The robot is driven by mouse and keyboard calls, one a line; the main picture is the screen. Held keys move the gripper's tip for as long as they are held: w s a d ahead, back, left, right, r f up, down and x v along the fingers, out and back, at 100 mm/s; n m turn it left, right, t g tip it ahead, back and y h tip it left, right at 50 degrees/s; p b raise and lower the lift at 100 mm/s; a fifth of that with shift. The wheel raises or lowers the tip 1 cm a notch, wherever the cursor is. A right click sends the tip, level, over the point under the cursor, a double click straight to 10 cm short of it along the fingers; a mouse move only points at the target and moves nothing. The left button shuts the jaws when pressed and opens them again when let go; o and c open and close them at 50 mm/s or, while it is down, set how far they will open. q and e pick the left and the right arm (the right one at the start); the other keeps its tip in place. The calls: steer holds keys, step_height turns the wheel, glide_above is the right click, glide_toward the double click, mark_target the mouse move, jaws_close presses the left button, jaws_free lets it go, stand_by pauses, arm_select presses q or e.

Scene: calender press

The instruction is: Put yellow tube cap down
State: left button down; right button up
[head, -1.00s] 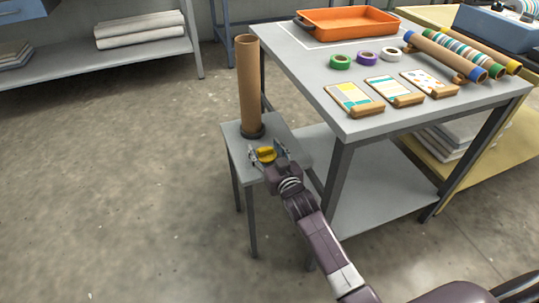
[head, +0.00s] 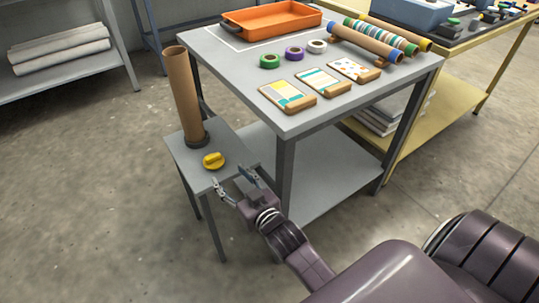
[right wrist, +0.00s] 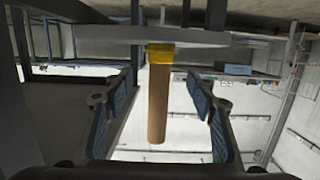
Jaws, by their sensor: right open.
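The yellow tube cap (head: 213,160) rests on the small grey side stand (head: 233,147), near its front edge. My right gripper (head: 232,178) is open and empty, just in front of the cap and apart from it. In the right wrist view, which looks upside down, the yellow cap (right wrist: 160,52) shows beyond the two spread blue-padded fingers. My left gripper is not in view.
A tall brown cardboard tube (head: 182,95) stands in a dark base behind the cap. The grey table (head: 330,113) to the right holds cards, tape rolls, an orange tray (head: 272,20) and patterned rolls. Floor to the left is clear.

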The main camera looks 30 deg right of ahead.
steer(key=s+f+g, duration=0.4)
steer(key=s, duration=0.5)
steer(key=s+f+n+g, duration=0.1)
steer(key=s+f+g, duration=0.3)
steer(key=s, duration=0.5)
steer(key=s+f+g, duration=0.4)
steer(key=s, duration=0.5)
steer(key=shift+s+f+n+g, duration=0.3)
steer(key=shift+s+f, duration=0.1)
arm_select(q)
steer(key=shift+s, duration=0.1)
arm_select(e)
steer(key=shift+a, duration=0.1)
